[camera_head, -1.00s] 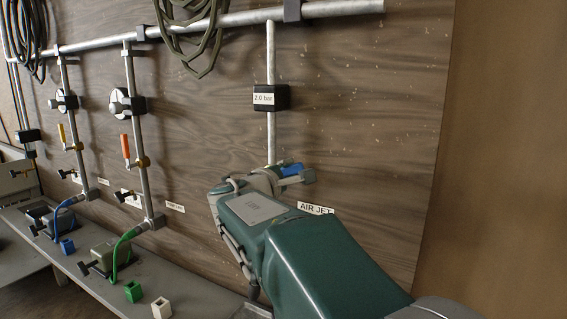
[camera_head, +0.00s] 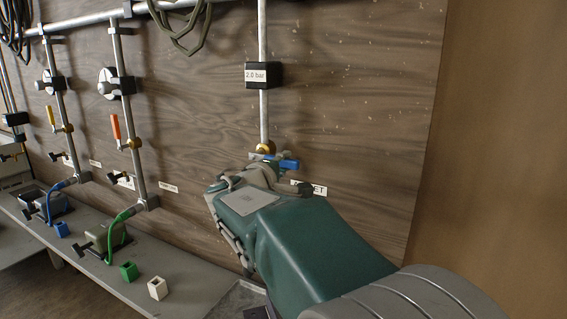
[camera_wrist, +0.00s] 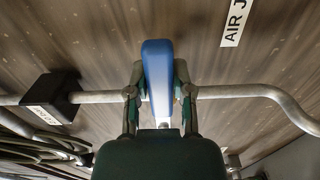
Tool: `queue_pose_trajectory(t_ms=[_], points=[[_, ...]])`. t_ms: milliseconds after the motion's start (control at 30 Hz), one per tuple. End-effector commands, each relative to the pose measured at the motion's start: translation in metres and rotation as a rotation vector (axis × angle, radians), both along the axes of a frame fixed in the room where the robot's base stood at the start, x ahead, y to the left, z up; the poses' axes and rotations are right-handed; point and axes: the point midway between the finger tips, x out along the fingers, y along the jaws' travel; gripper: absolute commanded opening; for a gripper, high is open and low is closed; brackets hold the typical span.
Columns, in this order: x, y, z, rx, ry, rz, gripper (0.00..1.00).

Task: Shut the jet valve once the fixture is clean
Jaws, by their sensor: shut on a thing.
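The jet valve has a blue lever handle (camera_head: 288,164) beside the AIR JET label (camera_head: 308,188), which my arm partly covers in the head view. The lever lies about level, across its upright pipe (camera_head: 264,122). In the wrist view the blue lever (camera_wrist: 157,75) stands between my two fingers. My gripper (camera_wrist: 158,92) is shut on the lever. In the head view my gripper (camera_head: 262,172) is at the valve and hides much of its body. The fixture being cleaned cannot be made out.
A black box marked 2.0 bar (camera_head: 263,75) sits on the pipe above the valve. To the left are valves with orange (camera_head: 115,127) and yellow (camera_head: 50,115) levers. Green (camera_head: 129,271) and white (camera_head: 157,288) blocks stand on the shelf below.

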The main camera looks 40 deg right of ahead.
Motion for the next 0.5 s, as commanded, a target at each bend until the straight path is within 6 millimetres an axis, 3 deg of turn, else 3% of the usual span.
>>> queue_pose_trajectory(t_ms=[200,233,300,500], points=[[-0.0002,-0.0004,-0.0057,0.010,0.006,-0.002,0.00],[-0.0002,-0.0004,-0.0058,0.010,0.006,-0.002,0.38],[-0.0001,-0.0004,-0.0057,0.010,0.006,-0.002,0.66],[-0.0001,-0.0003,-0.0035,0.007,0.004,-0.001,0.66]])
